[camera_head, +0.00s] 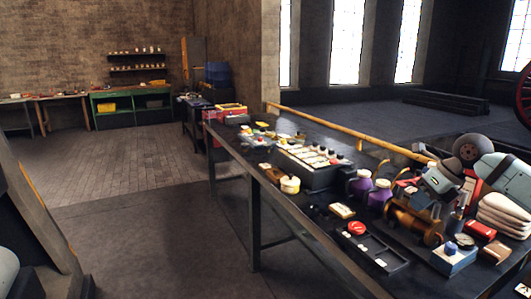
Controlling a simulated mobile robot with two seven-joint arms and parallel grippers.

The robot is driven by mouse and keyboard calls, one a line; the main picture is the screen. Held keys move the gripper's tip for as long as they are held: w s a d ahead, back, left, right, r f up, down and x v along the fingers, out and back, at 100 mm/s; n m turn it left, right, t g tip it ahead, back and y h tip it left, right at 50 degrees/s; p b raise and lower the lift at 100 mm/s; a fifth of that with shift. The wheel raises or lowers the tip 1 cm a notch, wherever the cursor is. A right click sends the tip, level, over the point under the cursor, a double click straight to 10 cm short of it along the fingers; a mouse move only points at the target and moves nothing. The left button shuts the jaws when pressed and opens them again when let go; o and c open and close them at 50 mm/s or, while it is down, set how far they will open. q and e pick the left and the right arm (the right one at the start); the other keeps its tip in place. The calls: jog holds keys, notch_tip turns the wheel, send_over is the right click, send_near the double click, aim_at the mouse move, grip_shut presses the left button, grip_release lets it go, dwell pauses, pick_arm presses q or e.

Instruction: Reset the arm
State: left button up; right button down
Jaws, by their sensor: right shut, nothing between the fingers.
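My right arm comes in from the right edge, with pale teal links and a dark round joint. My right gripper (420,187) is at the near right part of the long dark workbench (264,187), low over the crowded parts there. It is shut and holds nothing; its fingertips are small and hard to pick out from the clutter. My left gripper is not in view.
Near my right gripper are purple containers (379,194), a brass-coloured cylinder (414,221), folded pale cloths (503,215), a blue box (454,258) and a black tray (373,250). A long yellow pole (345,131) runs behind. The floor (145,205) left of the bench is clear.

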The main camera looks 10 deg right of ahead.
jog(key=s+a+f+m+t+y, duration=0.3)
jog(key=a+f+m+y, duration=0.3)
jog(key=a, duration=0.7)
jog(key=s+a+f+m+t+y, duration=0.2)
jog(key=s+a+f+m+y, duration=0.15)
jog(key=a+f+y, duration=0.7)
jog(key=s+a+f+m+t+h, duration=0.1)
jog(key=s+a+f+m+h, duration=0.1)
jog(key=s+f+m+h, duration=1)
jog(key=s+a+f+m+t+h, duration=0.15)
jog(key=s+f+m+h, duration=0.35)
jog(key=s+f+m, duration=0.8)
pick_arm(q)
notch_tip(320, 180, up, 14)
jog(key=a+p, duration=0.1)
jog(key=p, duration=1.6)
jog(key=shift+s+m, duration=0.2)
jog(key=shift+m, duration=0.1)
pick_arm(e)
jog(key=w+r+m, duration=0.1)
jog(key=r, duration=0.7)
jog(key=w+r+m, duration=0.1)
jog(key=w+r, duration=0.1)
jog(key=r, duration=0.6)
jog(key=shift+w+d, duration=0.25)
jog(key=shift+d, duration=0.15)
